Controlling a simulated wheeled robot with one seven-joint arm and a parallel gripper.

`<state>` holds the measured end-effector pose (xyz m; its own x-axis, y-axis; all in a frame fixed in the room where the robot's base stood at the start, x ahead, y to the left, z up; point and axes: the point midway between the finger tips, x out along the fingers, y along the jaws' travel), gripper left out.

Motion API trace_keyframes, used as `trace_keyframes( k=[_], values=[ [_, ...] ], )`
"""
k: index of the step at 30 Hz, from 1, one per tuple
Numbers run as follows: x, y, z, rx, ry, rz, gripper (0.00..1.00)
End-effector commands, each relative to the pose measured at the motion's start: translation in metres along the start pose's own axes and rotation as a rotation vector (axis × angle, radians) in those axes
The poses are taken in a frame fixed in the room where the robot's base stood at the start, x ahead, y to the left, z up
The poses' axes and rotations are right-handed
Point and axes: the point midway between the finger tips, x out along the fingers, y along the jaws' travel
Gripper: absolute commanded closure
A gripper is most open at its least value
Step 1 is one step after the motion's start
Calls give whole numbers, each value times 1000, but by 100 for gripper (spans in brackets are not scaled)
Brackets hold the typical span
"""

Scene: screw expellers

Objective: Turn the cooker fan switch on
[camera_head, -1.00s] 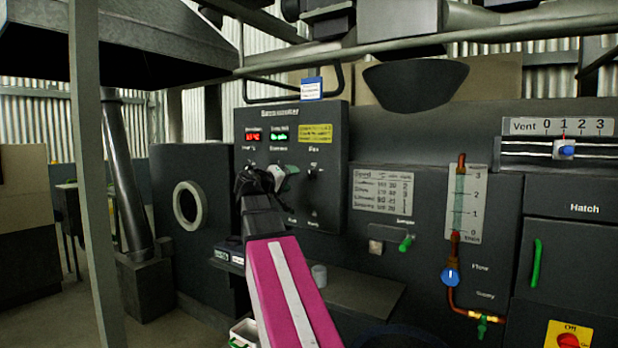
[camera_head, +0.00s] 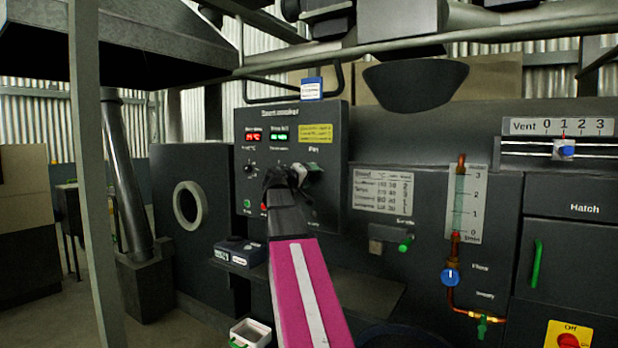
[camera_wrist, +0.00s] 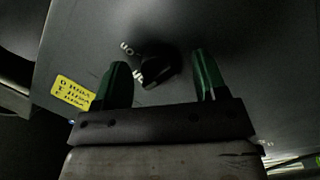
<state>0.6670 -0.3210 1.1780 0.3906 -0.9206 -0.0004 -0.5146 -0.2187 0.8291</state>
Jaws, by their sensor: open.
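The dark cooker panel (camera_head: 240,135) stands ahead, with a label that seems to read "Fan" at its upper right. In the wrist view, a black rotary switch (camera_wrist: 152,68) sits on the panel with small "on"/"off"-like white lettering beside it, seen upside down. My gripper (camera_wrist: 163,76) is open, with one green finger on either side of the switch in the picture; whether they touch it I cannot tell. In the head view my gripper (camera_head: 303,172) is at the panel's right half and hides the switch.
Left of my gripper are another black knob (camera_head: 249,169) and a green button (camera_head: 247,204). A yellow label (camera_head: 316,133) is above. To the right are a green-handled lever (camera_head: 406,244) and a blue valve (camera_head: 450,277).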

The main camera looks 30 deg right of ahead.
Motion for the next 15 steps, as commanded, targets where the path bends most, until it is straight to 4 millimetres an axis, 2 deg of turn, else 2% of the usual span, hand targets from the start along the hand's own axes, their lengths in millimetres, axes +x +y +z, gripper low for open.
trace_keyframes(
  k=[4,5,9,15],
  values=[
    [0,0,0,0,0,0,34],
    [0,0,0,0,0,0,37],
    [0,0,0,0,0,0,82],
    [0,0,0,4,0,-1,82]
  ],
)
